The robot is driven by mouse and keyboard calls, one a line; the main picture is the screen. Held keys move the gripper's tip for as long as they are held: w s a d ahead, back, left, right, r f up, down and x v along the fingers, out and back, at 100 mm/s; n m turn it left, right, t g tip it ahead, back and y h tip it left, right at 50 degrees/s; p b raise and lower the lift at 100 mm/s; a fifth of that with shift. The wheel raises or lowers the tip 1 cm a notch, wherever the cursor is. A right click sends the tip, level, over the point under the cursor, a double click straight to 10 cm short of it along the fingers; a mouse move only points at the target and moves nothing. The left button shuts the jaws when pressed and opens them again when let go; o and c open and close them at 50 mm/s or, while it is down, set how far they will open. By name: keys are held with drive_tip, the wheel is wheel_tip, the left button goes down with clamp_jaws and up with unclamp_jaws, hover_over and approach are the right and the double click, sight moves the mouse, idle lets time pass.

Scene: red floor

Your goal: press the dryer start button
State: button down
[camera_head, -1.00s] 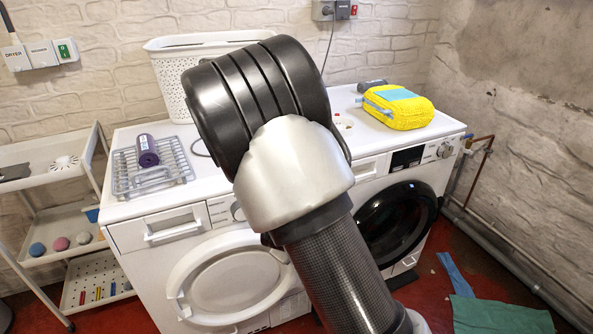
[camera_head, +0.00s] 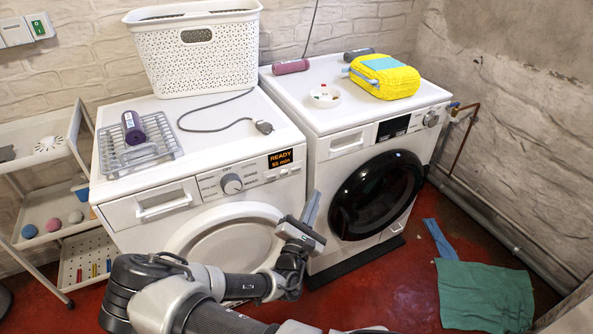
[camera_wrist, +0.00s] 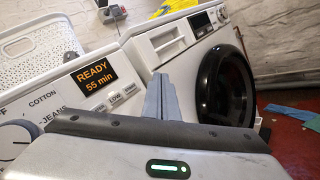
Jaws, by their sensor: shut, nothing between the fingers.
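The left white machine (camera_head: 120,215) has a round dial (camera_head: 231,184) and a lit display (camera_head: 280,158) that reads READY 55 min. The display also shows in the wrist view (camera_wrist: 93,74), with small labelled buttons (camera_wrist: 116,99) below and right of it. Which of these is the start button I cannot tell. My gripper (camera_head: 312,208) is shut and empty, fingers pointing up in front of the gap between the machines, below and right of the display. In the wrist view its fingers (camera_wrist: 162,98) are right of the buttons, apart from them.
A second machine (camera_head: 322,180) with a dark round door stands close on the right. A loose plug (camera_head: 264,127) on a grey cable, a wire rack (camera_head: 160,150) and a white basket (camera_head: 195,60) are on the left machine's top. A green cloth (camera_head: 484,294) lies on the red floor.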

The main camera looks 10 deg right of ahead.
drive_tip(key=b, duration=0.3)
approach(296, 170)
drive_tip(key=w+d, duration=0.4)
drive_tip(key=d, duration=0.1)
drive_tip(key=shift+r, duration=0.45)
drive_tip(key=shift+w+a+f, duration=0.1)
idle(1.3)
drive_tip(key=shift+w+a+b, duration=0.1)
drive_tip(key=shift+w+b, duration=0.2)
drive_tip(key=shift+b, duration=0.2)
